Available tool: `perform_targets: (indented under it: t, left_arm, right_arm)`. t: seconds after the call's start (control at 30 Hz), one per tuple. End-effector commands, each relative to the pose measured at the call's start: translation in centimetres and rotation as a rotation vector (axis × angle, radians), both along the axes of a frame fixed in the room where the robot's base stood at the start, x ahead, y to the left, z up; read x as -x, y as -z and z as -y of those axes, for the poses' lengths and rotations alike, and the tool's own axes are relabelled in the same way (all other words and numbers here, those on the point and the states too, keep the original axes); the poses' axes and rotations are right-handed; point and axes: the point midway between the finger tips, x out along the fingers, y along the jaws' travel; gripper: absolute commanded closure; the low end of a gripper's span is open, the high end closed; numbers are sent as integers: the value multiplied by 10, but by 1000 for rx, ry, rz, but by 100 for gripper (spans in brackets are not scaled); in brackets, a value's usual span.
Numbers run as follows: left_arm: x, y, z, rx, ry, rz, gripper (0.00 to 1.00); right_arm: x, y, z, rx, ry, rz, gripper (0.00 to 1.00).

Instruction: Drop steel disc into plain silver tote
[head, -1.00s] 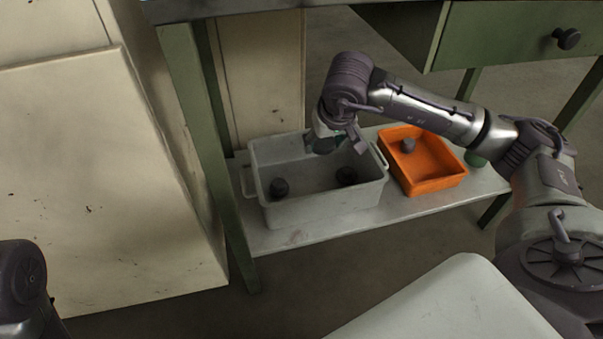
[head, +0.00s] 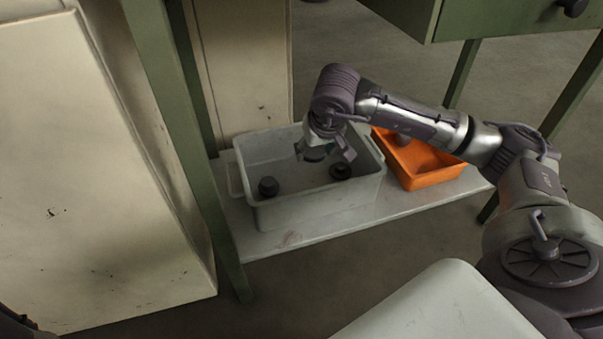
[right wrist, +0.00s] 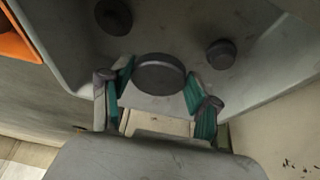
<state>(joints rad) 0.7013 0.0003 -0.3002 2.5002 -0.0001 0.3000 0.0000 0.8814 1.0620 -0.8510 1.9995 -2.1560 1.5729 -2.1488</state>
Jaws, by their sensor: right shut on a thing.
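The plain silver tote (head: 322,206) stands on the low shelf; its grey wall also shows in the right wrist view (right wrist: 60,45). My right gripper (head: 316,154) reaches down over the tote's opening. In the right wrist view the teal-padded fingers of my right gripper (right wrist: 160,88) are shut on the dark steel disc (right wrist: 160,73). The disc shows as a dark shape under the gripper in the head view (head: 314,155). Two dark round pieces lie on the tote floor, one at the left (head: 268,187) and one at the right (head: 340,171). My left gripper is out of view.
An orange tote (head: 420,175) stands to the right on the same shelf (head: 300,235), with a dark piece inside, partly behind my right arm. Green table legs (head: 190,150) and a cream cabinet (head: 90,180) bound the left side.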

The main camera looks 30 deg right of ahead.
Motion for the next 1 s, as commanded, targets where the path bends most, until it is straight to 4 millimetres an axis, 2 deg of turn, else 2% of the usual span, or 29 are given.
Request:
perform_targets:
  t: [0.17,0.2,0.33,0.37,0.7,0.83,1.0]
  left_arm:
    - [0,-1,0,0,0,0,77]
    - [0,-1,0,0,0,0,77]
    - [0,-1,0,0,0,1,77]
    - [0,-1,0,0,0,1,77]
    - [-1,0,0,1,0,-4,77]
    - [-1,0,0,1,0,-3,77]
    - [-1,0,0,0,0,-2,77]
  right_arm:
    - [0,-1,0,0,0,3,93]
    - [0,-1,0,0,0,3,34]
    - [0,-1,0,0,0,2,13]
    - [0,-1,0,0,0,2,10]
    - [1,-2,0,1,0,-1,10]
    - [5,-16,-1,1,0,3,10]
    - [16,-44,-4,1,-1,5,10]
